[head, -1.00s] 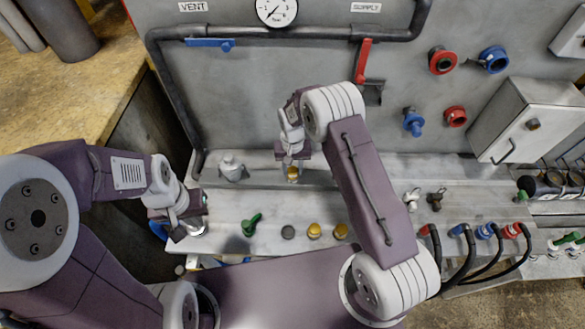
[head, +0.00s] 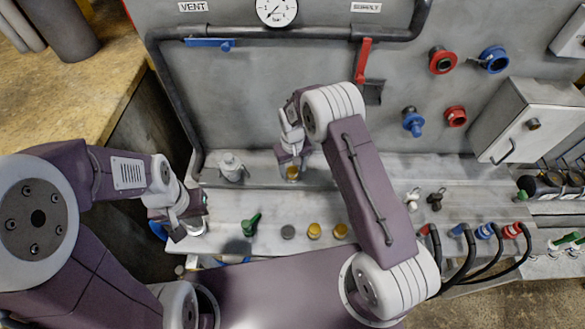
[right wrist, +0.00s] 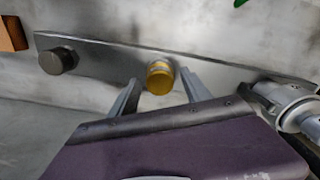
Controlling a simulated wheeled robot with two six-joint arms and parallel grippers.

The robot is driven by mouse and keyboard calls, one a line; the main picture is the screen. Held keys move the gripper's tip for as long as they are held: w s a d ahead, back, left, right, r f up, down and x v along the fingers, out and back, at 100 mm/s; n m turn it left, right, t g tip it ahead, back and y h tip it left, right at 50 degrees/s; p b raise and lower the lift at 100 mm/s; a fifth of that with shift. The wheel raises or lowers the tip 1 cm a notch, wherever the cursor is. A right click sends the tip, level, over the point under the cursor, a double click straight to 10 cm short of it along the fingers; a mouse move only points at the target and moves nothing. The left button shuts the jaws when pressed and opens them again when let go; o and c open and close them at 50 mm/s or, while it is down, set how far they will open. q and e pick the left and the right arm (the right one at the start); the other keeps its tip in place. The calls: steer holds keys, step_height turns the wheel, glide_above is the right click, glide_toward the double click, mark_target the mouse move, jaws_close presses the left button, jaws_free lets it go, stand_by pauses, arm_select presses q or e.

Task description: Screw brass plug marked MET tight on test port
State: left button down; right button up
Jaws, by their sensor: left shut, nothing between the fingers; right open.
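A brass plug (head: 292,173) sits upright on the metal strip at the back of the bench, below my right gripper (head: 293,166). In the right wrist view the same brass plug (right wrist: 159,78) stands between and just beyond the two spread fingertips of my right gripper (right wrist: 158,92). The fingers look apart from it. Two more brass plugs, one at left (head: 314,230) and one at right (head: 340,231), stand at the bench front. No MET marking is readable on any of them. My left gripper (head: 190,216) is shut and empty at the bench's left end; its fingertips are hard to see.
A dark cap (right wrist: 57,60) sits on the same strip. A pale fitting (head: 232,167) stands left of the brass plug. A green-handled piece (head: 251,224) and a grey plug (head: 288,232) are at the front. Pipes with a red lever (head: 364,62) are on the wall behind.

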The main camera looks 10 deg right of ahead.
steer(key=n, duration=1.2)
steer(key=shift+n, duration=0.3)
steer(key=n, duration=0.4)
jaws_close()
steer(key=m, duration=0.6)
steer(key=shift+o, duration=0.4)
jaws_free()
steer(key=shift+c, duration=0.4)
